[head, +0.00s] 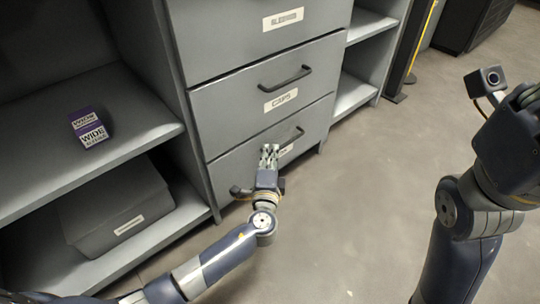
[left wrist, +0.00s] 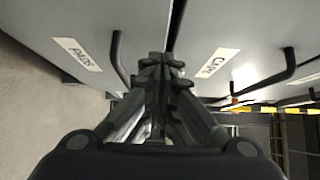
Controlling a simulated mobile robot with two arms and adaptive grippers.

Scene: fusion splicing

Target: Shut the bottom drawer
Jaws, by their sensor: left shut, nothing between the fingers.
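The bottom drawer (head: 235,172) is the lowest grey drawer front in the cabinet. It has a dark bar handle (head: 290,138), and its label is partly hidden behind my gripper. It looks about flush with the drawer above; a small gap is hard to tell. My left gripper (head: 268,149) is shut and empty, its fingertips at the drawer front near the handle. In the left wrist view the shut fingers (left wrist: 163,62) point at the fronts between the PADS label (left wrist: 77,54) and the CAPS label (left wrist: 217,62). Contact cannot be told. My right gripper's fingers are out of frame.
The CAPS drawer (head: 225,100) above looks closed; its handle (head: 285,78) sticks out. Open shelves at left hold a purple and white box (head: 90,128) and a grey bin (head: 110,212). The floor (head: 350,210) before the cabinet is clear.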

